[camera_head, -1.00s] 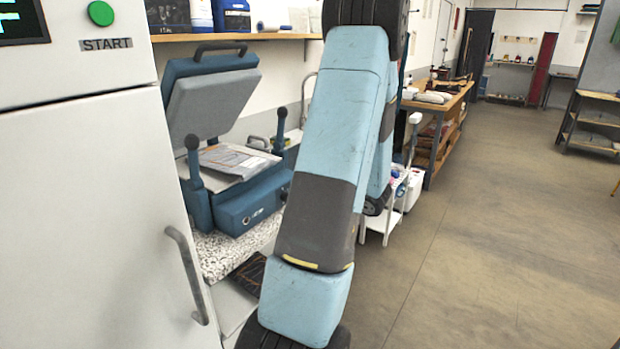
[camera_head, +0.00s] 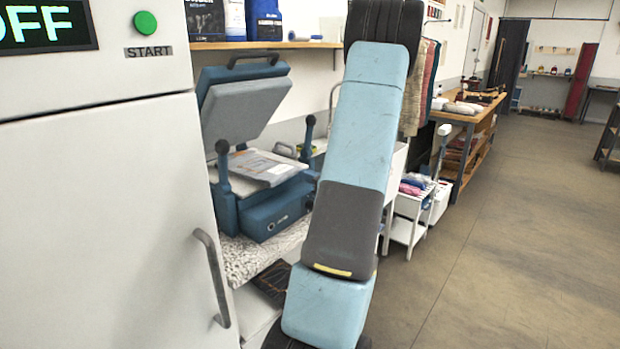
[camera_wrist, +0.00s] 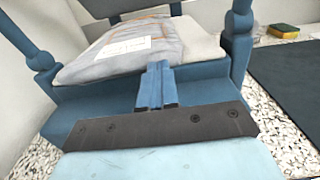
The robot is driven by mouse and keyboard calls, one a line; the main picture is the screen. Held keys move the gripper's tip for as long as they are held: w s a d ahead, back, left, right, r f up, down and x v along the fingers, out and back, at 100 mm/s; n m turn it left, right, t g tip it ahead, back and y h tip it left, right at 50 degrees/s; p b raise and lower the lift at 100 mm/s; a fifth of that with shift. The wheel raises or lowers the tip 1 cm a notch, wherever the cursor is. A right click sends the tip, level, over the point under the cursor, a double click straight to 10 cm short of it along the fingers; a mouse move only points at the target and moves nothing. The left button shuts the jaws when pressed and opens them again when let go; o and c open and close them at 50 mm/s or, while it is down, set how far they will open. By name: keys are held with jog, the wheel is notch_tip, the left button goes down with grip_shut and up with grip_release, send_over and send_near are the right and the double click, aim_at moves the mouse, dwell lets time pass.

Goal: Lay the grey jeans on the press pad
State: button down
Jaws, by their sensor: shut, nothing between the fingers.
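The grey jeans (camera_head: 258,166) lie folded on the press pad (camera_head: 286,176) of the open blue press. In the wrist view the jeans (camera_wrist: 118,52) show orange stitching and a white label, and lie on the pale pad (camera_wrist: 200,45), slightly askew, toward its left. My gripper (camera_wrist: 155,72) is shut and empty, at the near edge of the pad, just in front of the jeans. I cannot tell whether its tips touch them. In the head view my arm hides the gripper.
The press's upper plate (camera_head: 243,105) is raised. Its two upright handles (camera_head: 222,165) stand beside the pad. A white cabinet (camera_head: 100,200) with a START button fills the left. A white cart (camera_head: 410,215) and a wooden bench (camera_head: 470,116) stand right, with open floor (camera_head: 500,240) beyond.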

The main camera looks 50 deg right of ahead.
jog(key=shift+w+a, duration=0.1)
jog(key=shift+w, duration=0.8)
jog(key=shift+s, duration=0.15)
jog(key=s+d, duration=0.1)
jog(key=s, duration=1.2)
jog(key=shift+s, duration=0.4)
jog(key=shift+f, duration=0.1)
